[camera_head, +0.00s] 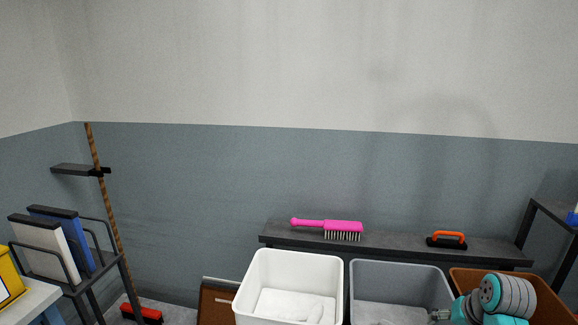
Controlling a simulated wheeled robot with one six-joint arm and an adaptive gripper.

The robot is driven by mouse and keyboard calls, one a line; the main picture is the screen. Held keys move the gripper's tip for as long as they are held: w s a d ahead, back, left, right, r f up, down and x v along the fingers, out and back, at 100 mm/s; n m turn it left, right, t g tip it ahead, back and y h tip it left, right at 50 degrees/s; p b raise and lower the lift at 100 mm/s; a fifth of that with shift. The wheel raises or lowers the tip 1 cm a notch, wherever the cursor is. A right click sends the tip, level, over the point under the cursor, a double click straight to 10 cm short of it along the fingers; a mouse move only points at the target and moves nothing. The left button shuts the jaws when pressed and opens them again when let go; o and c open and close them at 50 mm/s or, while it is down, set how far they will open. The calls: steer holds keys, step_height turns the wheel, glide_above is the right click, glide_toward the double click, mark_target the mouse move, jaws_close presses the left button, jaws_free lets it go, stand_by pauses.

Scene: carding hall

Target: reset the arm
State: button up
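Part of my arm, teal with grey ribbed joints (508,295), shows at the lower right edge, in front of the brown bin and the right end of the grey bin. It is cut off by the bottom of the view.
A white bin (243,290) with white material, a grey bin (400,268) and a brown bin (466,274) stand below a dark shelf (395,247). The shelf bears a pink brush (330,226) and an orange-handled tool (447,239). A folder rack (100,262) stands left.

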steer(key=s+a+f+n+t+h, duration=0.1)
steer(key=s+a+f+t, duration=0.1)
steer(key=s+a+f, duration=0.45)
steer(key=s+a+f+t, duration=0.1)
steer(key=s+a+f, duration=0.3)
steer(key=a+f, duration=0.5)
steer(key=s+a+f+n+t, duration=0.1)
steer(key=s+a+f, duration=0.1)
steer(key=s, duration=0.5)
steer(key=s+a+f+t, duration=0.1)
steer(key=s+a, duration=0.2)
steer(key=s, duration=0.3)
steer(key=s+a+r+n+t, duration=0.1)
steer(key=s+a+r+t, duration=0.1)
steer(key=s+r, duration=0.5)
steer(key=s+a+r+n+t+y, duration=0.1)
steer(key=s+a+r+n+t, duration=0.1)
steer(key=s+r, duration=0.6)
steer(key=s+a, duration=0.1)
steer(key=s, duration=0.5)
steer(key=shift+n+t, duration=0.3)
